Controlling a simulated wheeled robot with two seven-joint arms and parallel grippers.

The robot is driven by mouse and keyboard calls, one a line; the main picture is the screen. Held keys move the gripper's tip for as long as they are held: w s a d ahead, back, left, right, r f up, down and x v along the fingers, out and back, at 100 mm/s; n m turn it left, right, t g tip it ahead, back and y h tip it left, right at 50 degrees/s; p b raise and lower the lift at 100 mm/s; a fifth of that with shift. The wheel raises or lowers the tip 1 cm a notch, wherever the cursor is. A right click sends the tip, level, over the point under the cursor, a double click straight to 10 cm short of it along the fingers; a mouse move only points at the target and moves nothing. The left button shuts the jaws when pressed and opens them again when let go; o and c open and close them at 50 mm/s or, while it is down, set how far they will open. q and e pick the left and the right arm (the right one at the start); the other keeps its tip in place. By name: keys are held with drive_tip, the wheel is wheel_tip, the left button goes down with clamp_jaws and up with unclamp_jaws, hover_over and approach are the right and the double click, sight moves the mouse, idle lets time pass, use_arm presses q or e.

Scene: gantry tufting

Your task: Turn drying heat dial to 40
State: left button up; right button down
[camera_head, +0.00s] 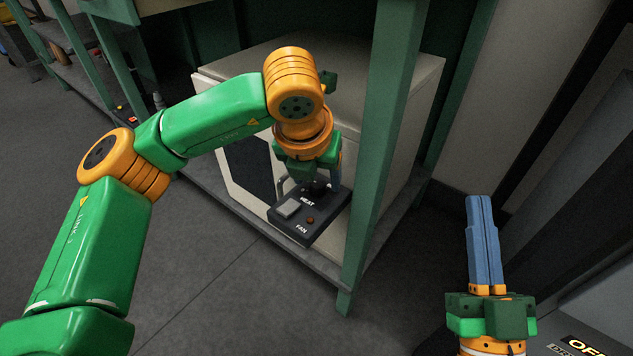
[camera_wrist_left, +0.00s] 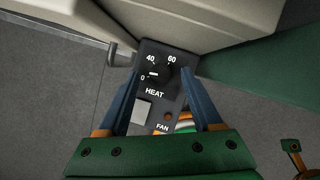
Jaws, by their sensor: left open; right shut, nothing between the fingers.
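The heat dial (camera_wrist_left: 163,76) is a black knob on a dark control panel (camera_wrist_left: 179,105). Its white mark points left, towards the 0; the 40 and 60 are printed above it. My left gripper (camera_wrist_left: 161,72) is open, its two blue fingers on either side of the dial; I cannot tell whether they touch it. In the head view the left gripper (camera_head: 318,182) is above the panel (camera_head: 325,222), and the dial (camera_head: 318,188) is partly covered by it. My right gripper (camera_head: 479,198) is shut and empty at the lower right, apart from the panel.
A pale switch (camera_head: 288,208) and a small red-brown lamp (camera_head: 310,220) sit by the FAN label. The panel is on the front of a cream cabinet (camera_head: 420,85) on a shelf. A green post (camera_head: 385,130) stands just right of the panel. Grey floor (camera_head: 215,290) is clear in front.

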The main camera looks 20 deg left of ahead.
use_arm(q)
drive_tip(key=shift+w+f, duration=0.2)
drive_tip(key=shift+f, duration=0.25)
use_arm(e)
drive_tip(key=shift+s+r+t+y, duration=0.4)
drive_tip(key=shift+s+r+t, duration=0.25)
drive_tip(key=shift+r, duration=0.3)
use_arm(q)
drive_tip(key=shift+c, duration=0.2)
clamp_jaws()
